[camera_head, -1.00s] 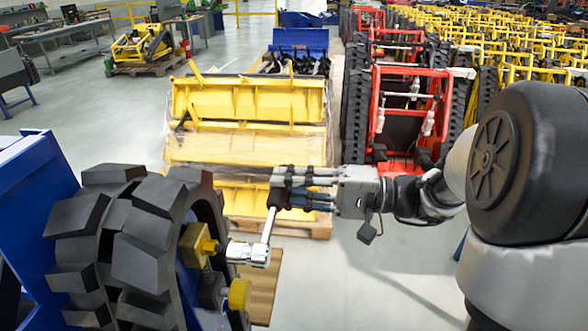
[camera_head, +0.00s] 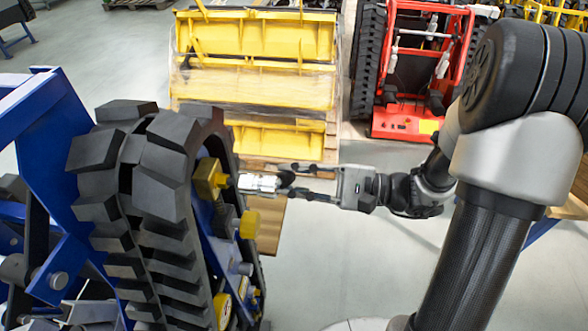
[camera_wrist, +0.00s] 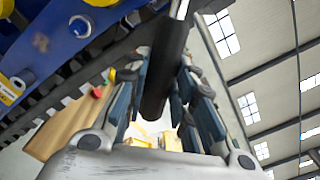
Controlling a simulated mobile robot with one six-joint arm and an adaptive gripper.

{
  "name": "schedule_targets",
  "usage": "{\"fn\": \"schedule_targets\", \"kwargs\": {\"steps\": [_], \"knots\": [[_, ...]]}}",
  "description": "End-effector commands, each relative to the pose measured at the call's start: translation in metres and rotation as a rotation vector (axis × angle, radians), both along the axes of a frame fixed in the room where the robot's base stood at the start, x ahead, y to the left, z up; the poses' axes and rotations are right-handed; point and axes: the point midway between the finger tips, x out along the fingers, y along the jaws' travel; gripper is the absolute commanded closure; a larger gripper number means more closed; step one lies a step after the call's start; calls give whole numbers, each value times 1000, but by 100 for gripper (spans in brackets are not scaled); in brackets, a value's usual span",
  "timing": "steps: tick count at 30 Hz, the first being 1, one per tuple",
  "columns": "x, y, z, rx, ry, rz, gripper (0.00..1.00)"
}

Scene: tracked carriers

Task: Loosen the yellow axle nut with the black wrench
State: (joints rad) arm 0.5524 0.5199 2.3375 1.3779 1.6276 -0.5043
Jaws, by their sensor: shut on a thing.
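My gripper (camera_head: 292,191) is shut on the black handle of the wrench, right of the track. The handle (camera_wrist: 170,75) lies between my fingers in the wrist view, its silver shaft (camera_wrist: 182,9) running out at the top. In the head view, the wrench's silver socket head (camera_head: 258,183) lies level with my gripper. Its left end meets the small yellow axle nut (camera_head: 224,181) on a yellow block (camera_head: 207,179). I cannot tell how far it is seated. My fingers partly hide the handle.
The black track (camera_head: 170,190) and blue frame (camera_head: 45,130) stand close on the left. Behind are stacked yellow parts (camera_head: 255,45) on a pallet and a red carrier (camera_head: 405,120). The floor (camera_head: 345,265) below my arm is clear.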

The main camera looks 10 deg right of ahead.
Motion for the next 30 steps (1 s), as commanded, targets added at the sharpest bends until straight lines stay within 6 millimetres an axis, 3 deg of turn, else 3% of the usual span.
{"fn": "schedule_targets", "kwargs": {"steps": [30], "knots": [[3, 7, 1, 1, -3, -1, 100]]}}
